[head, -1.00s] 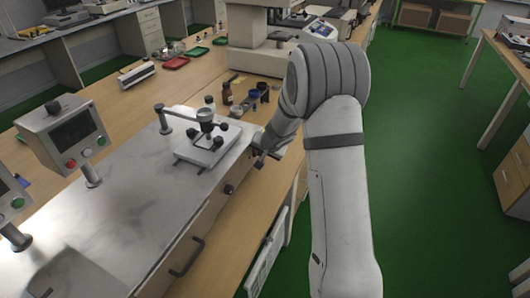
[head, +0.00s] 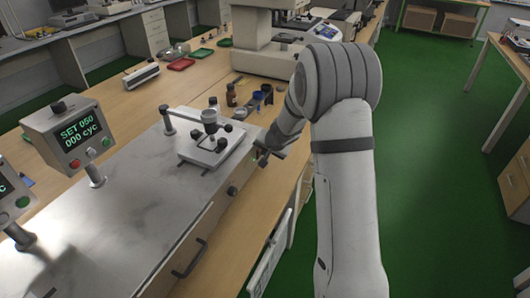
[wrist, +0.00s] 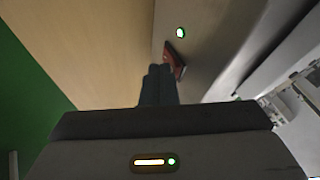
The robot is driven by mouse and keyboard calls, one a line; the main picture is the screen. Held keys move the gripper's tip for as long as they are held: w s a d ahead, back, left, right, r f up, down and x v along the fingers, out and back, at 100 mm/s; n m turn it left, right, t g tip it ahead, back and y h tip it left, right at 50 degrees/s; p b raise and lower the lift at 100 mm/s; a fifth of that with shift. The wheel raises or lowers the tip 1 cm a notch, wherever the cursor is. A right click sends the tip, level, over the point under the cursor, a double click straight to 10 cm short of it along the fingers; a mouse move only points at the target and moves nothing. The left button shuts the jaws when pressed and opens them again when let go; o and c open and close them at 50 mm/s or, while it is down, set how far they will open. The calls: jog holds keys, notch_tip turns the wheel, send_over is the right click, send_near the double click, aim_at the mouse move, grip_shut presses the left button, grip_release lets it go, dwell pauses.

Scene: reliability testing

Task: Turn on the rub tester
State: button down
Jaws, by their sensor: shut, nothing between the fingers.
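The rub tester (head: 120,215) is a long grey metal-topped unit on the wooden bench. Its control box (head: 62,138) has a lit display (head: 80,133) reading "SET 050" and "000 cyc". In the wrist view, a red rocker switch (wrist: 176,61) is on the tester's side, with a lit green lamp (wrist: 180,33) beside it. My gripper (wrist: 160,69) is shut and empty, its tips close to the switch; I cannot tell whether they touch. In the head view, my gripper (head: 264,153) is at the tester's right side, partly hidden by my wrist.
A weighted plate assembly (head: 213,143) stands on the tester's top. A brown bottle (head: 231,95) and small dark cups stand behind it. A black handle (head: 190,260) projects from the tester's front. Green floor is open on the right.

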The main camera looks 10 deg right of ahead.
dwell(0.3)
jog(key=s+d+b, duration=0.1)
jog(key=b, duration=0.1)
jog(key=s+d+f+b, duration=0.1)
jog(key=d+b, duration=0.1)
jog(key=shift+s+d+f, duration=0.1)
jog(key=shift+s+d, duration=0.05)
jog(key=shift+d, duration=0.1)
jog(key=s+d+p+v, duration=0.1)
jog(key=v, duration=0.9)
jog(key=shift+f+p, duration=0.25)
jog(key=shift+p, duration=0.05)
jog(key=shift+a+r, duration=0.1)
jog(key=shift+a, duration=0.05)
